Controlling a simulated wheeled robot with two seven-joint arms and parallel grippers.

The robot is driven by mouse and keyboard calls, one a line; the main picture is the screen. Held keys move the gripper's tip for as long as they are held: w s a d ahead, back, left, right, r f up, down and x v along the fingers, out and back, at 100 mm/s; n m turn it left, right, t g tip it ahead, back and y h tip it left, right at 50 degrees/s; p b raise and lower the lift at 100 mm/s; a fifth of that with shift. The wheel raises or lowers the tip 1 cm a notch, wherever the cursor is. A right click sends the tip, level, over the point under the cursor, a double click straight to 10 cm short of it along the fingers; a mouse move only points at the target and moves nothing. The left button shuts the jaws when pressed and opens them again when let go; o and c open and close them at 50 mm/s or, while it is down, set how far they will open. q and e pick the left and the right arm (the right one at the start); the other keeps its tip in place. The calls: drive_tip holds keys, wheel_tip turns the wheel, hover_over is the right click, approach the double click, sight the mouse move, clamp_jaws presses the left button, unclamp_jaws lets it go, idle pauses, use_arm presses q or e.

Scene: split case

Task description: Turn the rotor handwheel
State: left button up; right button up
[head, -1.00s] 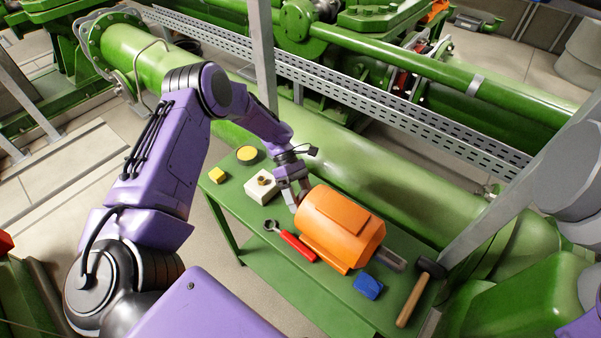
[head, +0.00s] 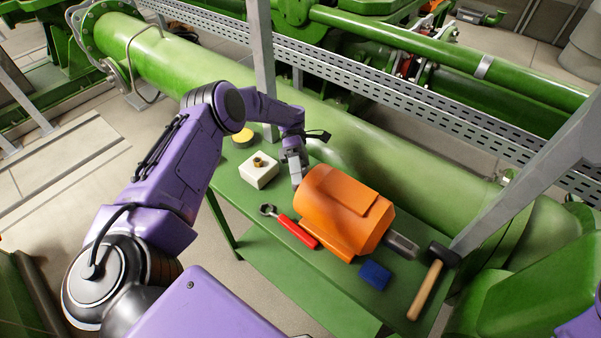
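An orange cylindrical case (head: 338,207) lies on the green bench (head: 275,283), with a grey shaft (head: 401,245) sticking out of its right end. I cannot make out a handwheel; the case's left end is turned away and partly behind my gripper. My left gripper (head: 296,182) points down at that left end, very close to it. Whether it touches anything, or is open or shut, is too small to tell. My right gripper is out of view; only a bit of purple arm shows at the lower right corner.
On the bench are a white block with a brass piece (head: 259,170), a yellow disc (head: 243,135), a red-handled wrench (head: 297,231), a blue block (head: 374,275) and a hammer (head: 426,287). A grey post (head: 262,68) and a large green pipe (head: 390,150) stand behind.

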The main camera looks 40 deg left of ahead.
use_arm(q)
drive_tip(key=shift+s+f, duration=0.2)
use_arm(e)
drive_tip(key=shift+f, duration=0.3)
use_arm(q)
drive_tip(key=o, duration=1)
drive_tip(key=shift+r, duration=0.1)
drive_tip(key=shift+r, duration=0.1)
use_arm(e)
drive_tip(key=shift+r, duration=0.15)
